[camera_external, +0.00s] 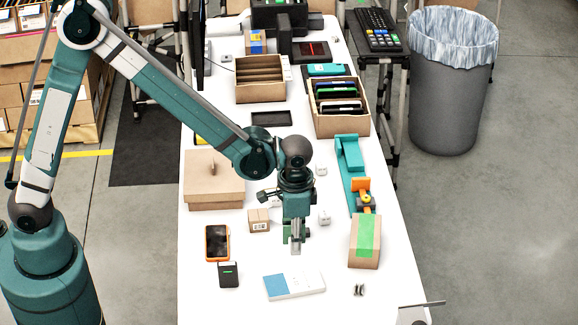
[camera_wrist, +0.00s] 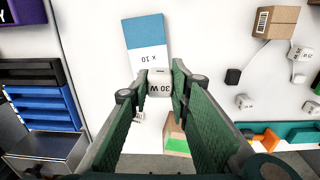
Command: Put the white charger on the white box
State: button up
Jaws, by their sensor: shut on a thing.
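My gripper (camera_external: 296,243) points down over the front of the white table. In the wrist view, my gripper (camera_wrist: 160,88) is shut on a white charger (camera_wrist: 160,84) marked 30 W, held between its two green fingers. The white box (camera_external: 307,281), blue at one end, lies flat on the table just in front of the gripper. In the wrist view, the white box (camera_wrist: 149,60) shows its blue end and the marking K 10. The charger overlaps its white end in that view. The charger's height above the box is unclear.
A taped carton (camera_external: 364,241) stands right of the gripper, and a small labelled carton (camera_external: 259,220) stands left. A white charger (camera_external: 324,218) sits behind. An orange-edged phone (camera_external: 217,242) and a black item (camera_external: 228,274) lie left of the box.

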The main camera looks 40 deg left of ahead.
jog(key=shift+s+d, duration=0.35)
jog(key=shift+s, duration=0.2)
jog(key=shift+s+d, duration=0.35)
jog(key=shift+s, duration=0.2)
send_over(293, 282)
jog(key=shift+w+f, duration=0.1)
jog(key=shift+f, duration=2.75)
jog(key=shift+f, duration=0.1)
jog(key=shift+f, duration=2)
jog(key=shift+f, duration=0.15)
jog(key=o, duration=0.9)
jog(key=shift+r, duration=0.2)
